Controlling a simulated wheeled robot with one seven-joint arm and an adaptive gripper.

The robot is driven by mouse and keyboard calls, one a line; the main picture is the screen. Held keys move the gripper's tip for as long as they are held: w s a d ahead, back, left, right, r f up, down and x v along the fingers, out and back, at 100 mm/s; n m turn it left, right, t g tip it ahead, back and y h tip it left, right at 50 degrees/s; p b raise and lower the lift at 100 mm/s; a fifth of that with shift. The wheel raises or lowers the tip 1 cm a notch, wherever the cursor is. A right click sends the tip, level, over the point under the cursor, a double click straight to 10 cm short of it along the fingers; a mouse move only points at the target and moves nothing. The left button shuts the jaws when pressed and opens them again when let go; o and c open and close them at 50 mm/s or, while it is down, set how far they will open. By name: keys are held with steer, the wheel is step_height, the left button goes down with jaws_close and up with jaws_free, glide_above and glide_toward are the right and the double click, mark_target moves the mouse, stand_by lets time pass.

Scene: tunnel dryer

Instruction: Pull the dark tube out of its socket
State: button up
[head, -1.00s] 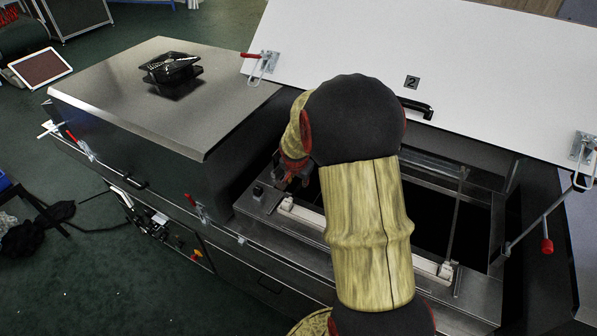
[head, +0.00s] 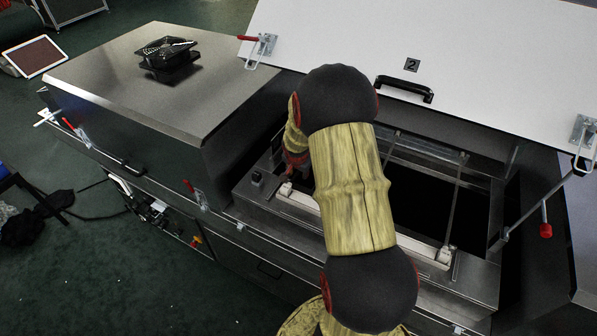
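A pale tube (head: 418,247) runs along the near side of the open dryer chamber. White sockets hold its ends, one at the left (head: 286,190) and one at the right (head: 445,256). My arm covers its middle. I cannot tell whether this is the dark tube; no tube is clearly marked out as dark. My gripper (head: 297,172) is over the chamber's left end, close to the left socket. It is mostly hidden behind my own arm, so its fingers and anything between them cannot be made out.
The white lid (head: 500,60) marked 2 stands raised behind the chamber, with a black handle (head: 404,88). A closed steel hood (head: 120,90) with a black fan (head: 168,57) stands left. Thin rods (head: 457,195) cross the dark opening. A red-tipped lever (head: 545,230) hangs right.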

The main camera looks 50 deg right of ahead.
steer(key=shift+c, duration=1)
jaws_close()
